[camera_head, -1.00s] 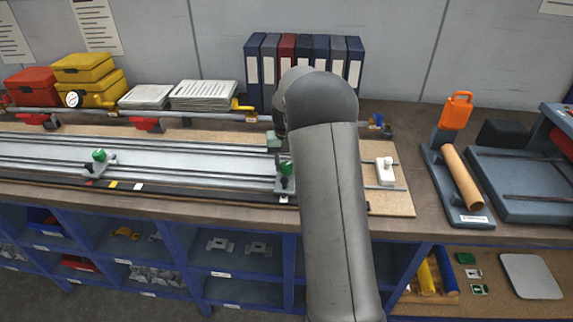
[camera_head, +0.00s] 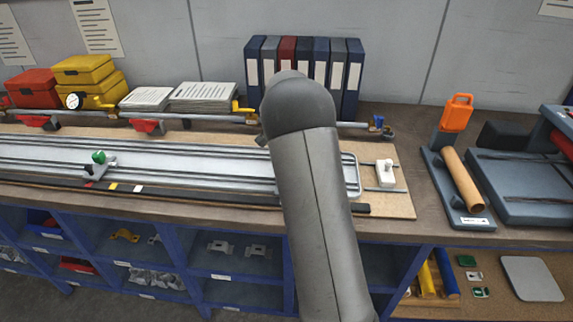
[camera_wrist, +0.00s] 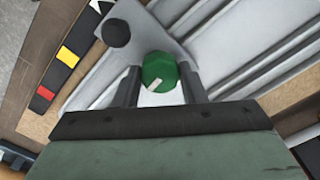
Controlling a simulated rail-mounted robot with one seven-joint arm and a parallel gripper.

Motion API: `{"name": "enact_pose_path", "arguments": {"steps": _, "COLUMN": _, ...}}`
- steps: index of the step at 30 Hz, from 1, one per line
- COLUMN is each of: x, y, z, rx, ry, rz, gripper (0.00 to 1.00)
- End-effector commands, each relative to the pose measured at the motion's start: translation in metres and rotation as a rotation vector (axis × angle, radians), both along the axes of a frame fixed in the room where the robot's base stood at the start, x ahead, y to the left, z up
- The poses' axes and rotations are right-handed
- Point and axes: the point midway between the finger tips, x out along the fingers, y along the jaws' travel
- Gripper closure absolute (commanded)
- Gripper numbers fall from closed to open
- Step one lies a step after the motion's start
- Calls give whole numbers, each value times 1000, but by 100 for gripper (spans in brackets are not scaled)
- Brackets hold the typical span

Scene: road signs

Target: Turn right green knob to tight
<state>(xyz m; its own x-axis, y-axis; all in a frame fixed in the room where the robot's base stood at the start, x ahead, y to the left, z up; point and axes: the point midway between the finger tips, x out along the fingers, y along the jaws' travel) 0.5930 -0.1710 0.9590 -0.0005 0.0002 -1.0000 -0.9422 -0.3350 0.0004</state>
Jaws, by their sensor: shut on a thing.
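The right green knob (camera_wrist: 159,73) sits on a grey clamp plate (camera_wrist: 172,38) in the wrist view, with a pale mark on its lower left. My gripper (camera_wrist: 160,87) is shut on this knob, one finger on each side of it. In the head view my arm hides the knob and the gripper. The left green knob (camera_head: 99,157) stands on its clamp at the left part of the long metal rail plate (camera_head: 200,168).
A black round knob (camera_wrist: 116,33) is beside the green knob on the clamp plate. A white block (camera_head: 386,172) sits on the board to the right. Binders (camera_head: 305,70) and yellow boxes (camera_head: 82,68) stand at the back. A grey fixture with a wooden roller (camera_head: 461,177) is farther right.

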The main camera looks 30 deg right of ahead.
Motion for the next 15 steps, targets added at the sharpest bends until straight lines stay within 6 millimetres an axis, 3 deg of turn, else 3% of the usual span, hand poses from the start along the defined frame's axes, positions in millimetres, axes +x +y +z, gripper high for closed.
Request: {"name": "enact_pose_path", "arguments": {"steps": 15, "x": 1, "y": 0, "z": 1, "rx": -1, "ry": -3, "rz": -111, "gripper": 85}}
